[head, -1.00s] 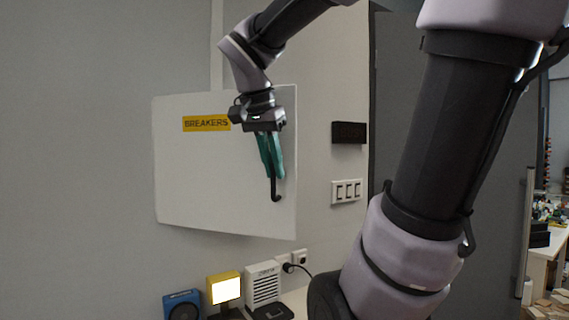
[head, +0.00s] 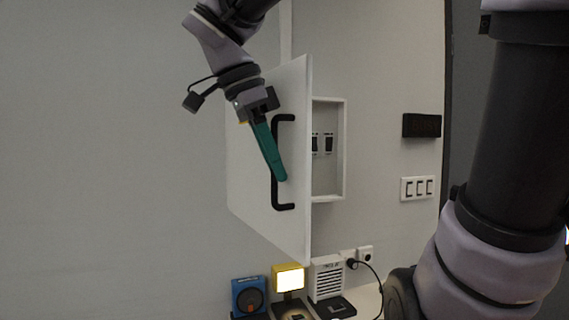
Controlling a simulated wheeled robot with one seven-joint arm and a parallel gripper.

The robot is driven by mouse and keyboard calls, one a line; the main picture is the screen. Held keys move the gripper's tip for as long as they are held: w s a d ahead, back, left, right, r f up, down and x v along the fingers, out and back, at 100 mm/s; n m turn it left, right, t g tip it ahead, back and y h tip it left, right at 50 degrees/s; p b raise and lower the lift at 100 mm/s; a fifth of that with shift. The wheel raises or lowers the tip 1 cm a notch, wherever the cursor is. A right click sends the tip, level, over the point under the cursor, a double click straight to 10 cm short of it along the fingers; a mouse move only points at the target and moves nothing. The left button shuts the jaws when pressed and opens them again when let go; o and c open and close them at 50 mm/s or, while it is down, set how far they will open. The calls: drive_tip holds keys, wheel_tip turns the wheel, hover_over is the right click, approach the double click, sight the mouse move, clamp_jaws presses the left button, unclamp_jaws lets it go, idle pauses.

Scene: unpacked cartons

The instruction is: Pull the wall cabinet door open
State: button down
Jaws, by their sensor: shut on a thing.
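The white wall cabinet door (head: 262,205) stands swung out from its box, with its free edge toward me and to the right. The cabinet box (head: 345,150) shows to the right of the door, with dark breakers (head: 328,142) inside. A black bar handle (head: 283,207) is on the door near its free edge. My gripper (head: 282,176), with green fingers, points down and is shut on the handle at its middle. The fingers hide part of the bar. The far part of the cabinet's inside is hidden behind the door.
Below the door are a blue speaker-like box (head: 248,296), a lit yellow lamp (head: 289,279) and a white grille unit (head: 327,279). A switch plate (head: 417,188) and dark wall box (head: 422,125) are on the wall at right. The wall to the left is bare.

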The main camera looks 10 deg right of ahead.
drive_tip(key=c, duration=0.9)
unclamp_jaws()
drive_tip(key=v, duration=1.1)
drive_tip(key=shift+d, duration=0.1)
drive_tip(key=shift+s, duration=0.1)
